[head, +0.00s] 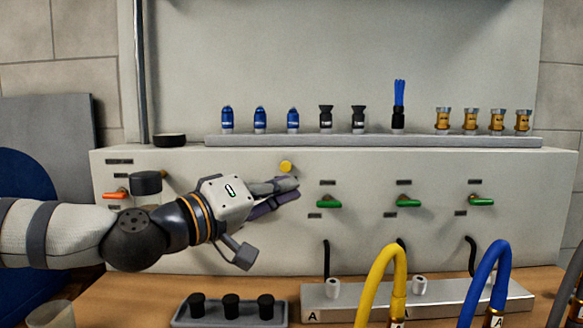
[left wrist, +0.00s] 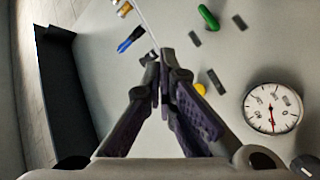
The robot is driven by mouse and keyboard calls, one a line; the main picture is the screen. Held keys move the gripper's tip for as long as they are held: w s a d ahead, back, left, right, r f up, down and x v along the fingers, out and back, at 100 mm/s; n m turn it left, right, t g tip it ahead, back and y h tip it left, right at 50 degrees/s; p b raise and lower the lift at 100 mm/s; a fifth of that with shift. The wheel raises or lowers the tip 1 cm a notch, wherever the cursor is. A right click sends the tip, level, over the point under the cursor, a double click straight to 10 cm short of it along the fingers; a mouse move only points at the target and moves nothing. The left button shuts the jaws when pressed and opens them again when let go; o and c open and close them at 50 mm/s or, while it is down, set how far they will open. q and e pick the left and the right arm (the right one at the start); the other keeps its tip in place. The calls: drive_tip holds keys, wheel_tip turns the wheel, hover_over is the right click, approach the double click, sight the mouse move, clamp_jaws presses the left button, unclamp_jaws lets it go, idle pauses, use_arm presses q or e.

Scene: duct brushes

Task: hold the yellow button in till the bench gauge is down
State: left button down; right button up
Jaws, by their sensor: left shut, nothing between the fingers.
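The yellow button (head: 286,167) is on the pale panel front, just above the fingertips of my left gripper (head: 290,185) in the head view. In the left wrist view the button (left wrist: 200,88) shows beside the right finger, partly covered by it. My left gripper (left wrist: 163,60) is shut and empty, its fingers together. I cannot tell whether it touches the button. A round white gauge (left wrist: 272,108) with a red needle shows at the right of the left wrist view; its needle points toward the lower edge of the picture. My right gripper is not in view.
Green levers (head: 328,204) sit right of the button, and an orange lever (head: 115,194) is at the left. A shelf (head: 370,141) above holds blue, black and brass fittings. Yellow (head: 386,262) and blue (head: 488,270) hoses rise in front, near a block with black knobs (head: 231,306).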

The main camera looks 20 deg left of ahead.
sight(286, 167)
use_arm(q)
drive_tip(key=w+a+b, duration=0.2)
drive_tip(key=w+b, duration=0.1)
drive_tip(key=w, duration=0.5)
drive_tip(key=shift+w+a+b, duration=0.2)
drive_tip(key=shift+w+b, duration=0.05)
drive_tip(key=shift+b, duration=0.15)
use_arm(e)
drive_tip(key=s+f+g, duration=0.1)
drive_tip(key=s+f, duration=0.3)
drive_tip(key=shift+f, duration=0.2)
use_arm(q)
drive_tip(key=shift+f, duration=0.1)
idle(0.4)
drive_tip(key=shift+w+a, duration=0.1)
drive_tip(key=shift+w, duration=0.35)
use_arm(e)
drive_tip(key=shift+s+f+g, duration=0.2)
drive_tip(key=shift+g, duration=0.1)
